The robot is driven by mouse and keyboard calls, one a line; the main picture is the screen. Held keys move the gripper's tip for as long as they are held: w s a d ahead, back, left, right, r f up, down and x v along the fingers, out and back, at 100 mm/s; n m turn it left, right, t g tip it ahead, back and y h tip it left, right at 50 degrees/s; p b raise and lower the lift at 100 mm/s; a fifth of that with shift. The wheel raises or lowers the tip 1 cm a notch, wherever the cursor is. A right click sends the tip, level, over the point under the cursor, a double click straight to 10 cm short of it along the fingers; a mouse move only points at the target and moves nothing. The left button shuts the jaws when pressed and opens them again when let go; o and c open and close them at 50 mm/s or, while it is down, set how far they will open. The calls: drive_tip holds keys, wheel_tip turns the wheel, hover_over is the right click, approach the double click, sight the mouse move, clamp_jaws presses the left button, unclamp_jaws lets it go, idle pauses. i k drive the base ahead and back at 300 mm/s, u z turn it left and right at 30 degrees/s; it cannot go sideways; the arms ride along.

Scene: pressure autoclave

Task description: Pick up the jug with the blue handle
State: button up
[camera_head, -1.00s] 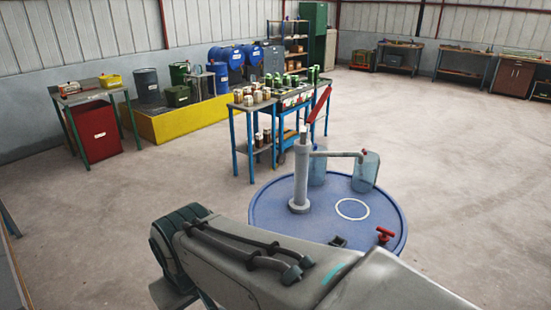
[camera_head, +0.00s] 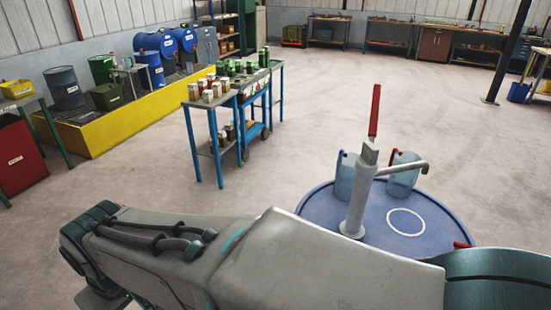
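The jug with the blue handle (camera_head: 345,180) is translucent bluish and stands on the far left part of a blue drum top (camera_head: 319,212). Its handle is on its left side, and its right side is partly behind the pump. A second translucent jug with a red handle (camera_head: 404,180) stands to the right of the pump, under or just behind its spout. My gripper is out of view; only links of my arm show across the bottom.
A grey hand pump (camera_head: 357,205) with a raised red lever (camera_head: 375,110) rises from the drum, close to both jugs. A blue table with cans (camera_head: 214,105) stands behind to the left, near a yellow spill pallet (camera_head: 125,130).

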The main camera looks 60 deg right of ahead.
sight(346, 172)
drive_tip(key=i, duration=1.5)
drive_tip(key=z, duration=4.35)
drive_tip(key=i, duration=0.5)
drive_tip(key=z, duration=0.05)
